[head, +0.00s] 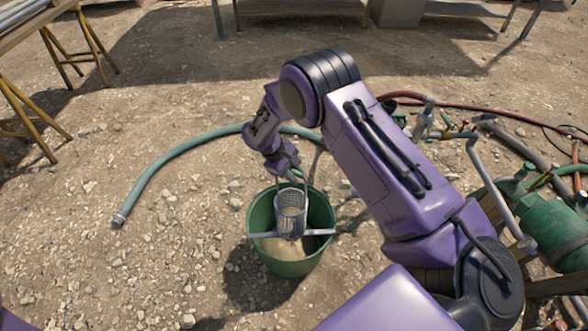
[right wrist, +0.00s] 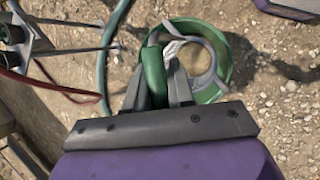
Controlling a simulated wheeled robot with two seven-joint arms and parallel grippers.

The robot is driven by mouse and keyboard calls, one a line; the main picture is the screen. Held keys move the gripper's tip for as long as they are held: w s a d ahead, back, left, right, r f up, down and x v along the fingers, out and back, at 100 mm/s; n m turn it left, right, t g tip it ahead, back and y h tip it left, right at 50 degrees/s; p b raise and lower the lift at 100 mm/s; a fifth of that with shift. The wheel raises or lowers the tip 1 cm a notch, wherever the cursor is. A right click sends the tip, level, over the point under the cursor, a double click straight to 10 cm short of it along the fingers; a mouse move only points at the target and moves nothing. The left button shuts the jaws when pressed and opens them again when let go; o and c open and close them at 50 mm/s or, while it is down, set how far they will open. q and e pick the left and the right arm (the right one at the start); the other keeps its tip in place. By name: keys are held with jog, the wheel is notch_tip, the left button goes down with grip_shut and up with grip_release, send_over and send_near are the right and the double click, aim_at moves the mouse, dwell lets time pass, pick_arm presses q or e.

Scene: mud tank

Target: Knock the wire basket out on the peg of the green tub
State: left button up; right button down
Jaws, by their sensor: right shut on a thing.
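The green tub (head: 328,214) stands on the gravel at the picture's middle, with tan mud-like material inside. The grey wire basket (head: 290,220) is upright over the tub's mouth, at a flat grey bar (head: 318,232) that crosses the tub; I cannot tell whether they touch. My right gripper (head: 289,176) is above the basket. In the right wrist view, my right gripper (right wrist: 156,92) is shut on the basket's green handle (right wrist: 153,68). The basket's ring (right wrist: 203,82) and the tub's rim (right wrist: 229,62) show beyond it. I cannot make out the peg clearly. My left gripper is not in view.
A grey-green hose (head: 155,177) curves over the ground behind and left of the tub. A green pump-like machine (head: 553,231), pipes and a red hose (head: 463,108) lie at right. Trestles (head: 90,45) stand at upper left.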

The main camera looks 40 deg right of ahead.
jog(key=shift+f, duration=0.1)
notch_tip(320, 180, down, 3)
jog(key=shift+r+b, duration=0.15)
jog(key=shift+b, duration=0.65)
jog(key=shift+r, duration=0.1)
dwell(0.6)
notch_tip(320, 180, up, 9)
jog(key=p, duration=0.8)
jog(key=shift+f, duration=0.2)
jog(key=shift+f+b, duration=1.9)
jog(key=shift+f, duration=1.15)
